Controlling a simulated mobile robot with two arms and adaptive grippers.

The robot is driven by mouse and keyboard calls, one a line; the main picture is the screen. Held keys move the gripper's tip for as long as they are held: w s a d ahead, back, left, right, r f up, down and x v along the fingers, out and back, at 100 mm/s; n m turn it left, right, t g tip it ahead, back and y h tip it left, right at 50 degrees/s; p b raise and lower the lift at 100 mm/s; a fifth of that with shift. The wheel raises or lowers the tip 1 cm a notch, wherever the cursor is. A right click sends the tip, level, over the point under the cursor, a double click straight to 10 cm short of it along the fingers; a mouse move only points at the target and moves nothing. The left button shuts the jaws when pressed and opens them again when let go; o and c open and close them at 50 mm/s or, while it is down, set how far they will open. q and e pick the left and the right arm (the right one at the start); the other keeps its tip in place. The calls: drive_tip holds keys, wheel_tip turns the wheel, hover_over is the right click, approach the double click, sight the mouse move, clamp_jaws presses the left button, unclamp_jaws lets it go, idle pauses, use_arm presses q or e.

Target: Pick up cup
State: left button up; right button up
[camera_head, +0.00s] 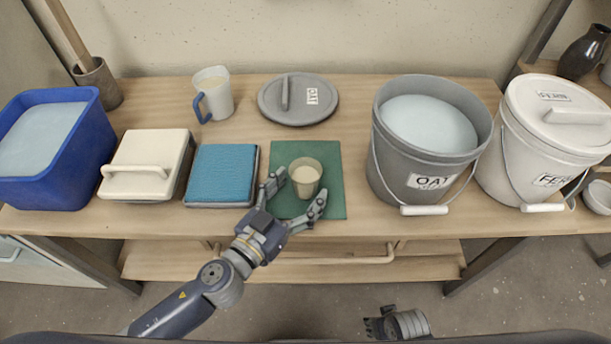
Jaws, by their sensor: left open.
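A small beige cup (305,176) stands upright on a green mat (329,206) near the front edge of the table. Its inside looks pale. My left gripper (298,191) reaches in from the front left with its fingers open. One finger is at the left of the cup and the other at its front right. I cannot tell whether either finger touches the cup. My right gripper (373,326) shows only in part at the bottom, low in front of the table. Its fingers are not clear.
Left of the mat are a blue sponge tray (222,172), a white handled box (146,165) and a blue tub (62,170). Behind are a white jug (216,95) and a grey lid (298,98). A grey bucket (420,160) and white bucket (535,150) stand right.

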sight(297, 182)
use_arm(q)
drive_tip(key=shift+w+d, duration=0.35)
drive_tip(key=shift+w, duration=0.15)
use_arm(e)
drive_tip(key=shift+s+f, duration=0.2)
drive_tip(key=shift+f, duration=0.15)
use_arm(q)
drive_tip(key=c, duration=1.3)
drive_tip(key=shift+o, duration=0.2)
drive_tip(key=shift+r, duration=0.1)
drive_tip(key=shift+r, duration=0.15)
wheel_tip(297, 182, up, 3)
drive_tip(key=shift+s+r+p, duration=0.1)
drive_tip(key=shift+r+p, duration=0.1)
drive_tip(key=shift+p, duration=0.9)
use_arm(e)
drive_tip(key=s+f, duration=0.4)
drive_tip(key=f, duration=0.1)
use_arm(q)
drive_tip(key=s+d+r+b, duration=0.1)
drive_tip(key=s+b, duration=0.2)
drive_tip(key=s, duration=1.2)
drive_tip(key=shift+s+d, duration=0.25)
drive_tip(key=shift+s, duration=0.15)
use_arm(e)
drive_tip(key=w+r, duration=0.5)
drive_tip(key=r, duration=0.3)
drive_tip(key=shift+w, duration=0.2)
